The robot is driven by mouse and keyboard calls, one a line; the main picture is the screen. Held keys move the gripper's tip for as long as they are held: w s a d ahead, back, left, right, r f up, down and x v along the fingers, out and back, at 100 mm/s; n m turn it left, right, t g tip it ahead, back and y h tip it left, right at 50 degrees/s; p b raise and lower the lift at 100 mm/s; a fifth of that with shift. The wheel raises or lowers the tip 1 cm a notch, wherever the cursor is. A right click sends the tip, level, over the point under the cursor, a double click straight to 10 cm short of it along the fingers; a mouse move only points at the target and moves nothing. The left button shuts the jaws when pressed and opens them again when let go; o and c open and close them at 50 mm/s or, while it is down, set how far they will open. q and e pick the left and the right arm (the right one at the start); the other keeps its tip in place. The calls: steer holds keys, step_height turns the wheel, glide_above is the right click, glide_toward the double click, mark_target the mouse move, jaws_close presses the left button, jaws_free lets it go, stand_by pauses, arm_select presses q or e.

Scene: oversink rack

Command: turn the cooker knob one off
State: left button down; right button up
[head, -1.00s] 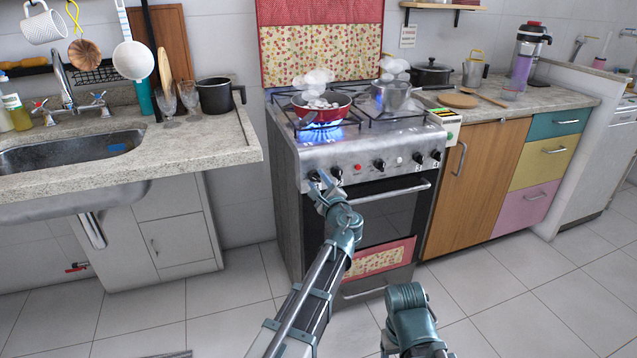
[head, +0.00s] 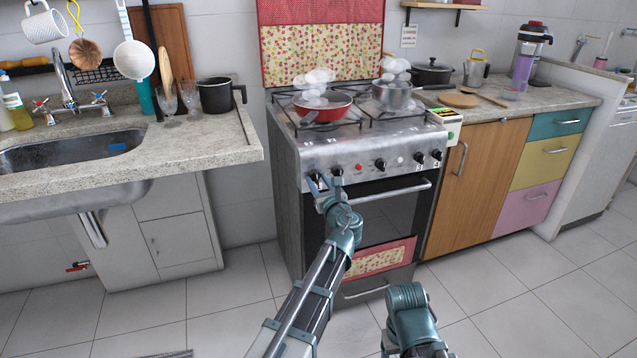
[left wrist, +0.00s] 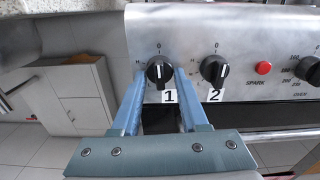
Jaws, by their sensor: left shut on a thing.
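Cooker knob one (left wrist: 159,71) is a black knob at the left end of the front panel, above a label "1". In the left wrist view its white line points up towards the 0 mark. My left gripper (left wrist: 160,80) has one finger on each side of knob one and is shut on it. In the head view the left gripper (head: 325,187) is at the left end of the cooker panel (head: 358,160). My right gripper is out of view; only part of the right arm shows.
A red pan (head: 322,107) and a steaming pot (head: 393,96) stand on the cooker top. No flame shows under either. The oven handle (head: 390,193) runs below the panel. A sink counter (head: 190,145) is on the left, cabinets (head: 480,180) on the right.

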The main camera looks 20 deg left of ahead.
arm_select(q)
steer(key=shift+m, duration=0.5)
steer(key=shift+c, duration=2.2)
jaws_free()
steer(key=v, duration=1.4)
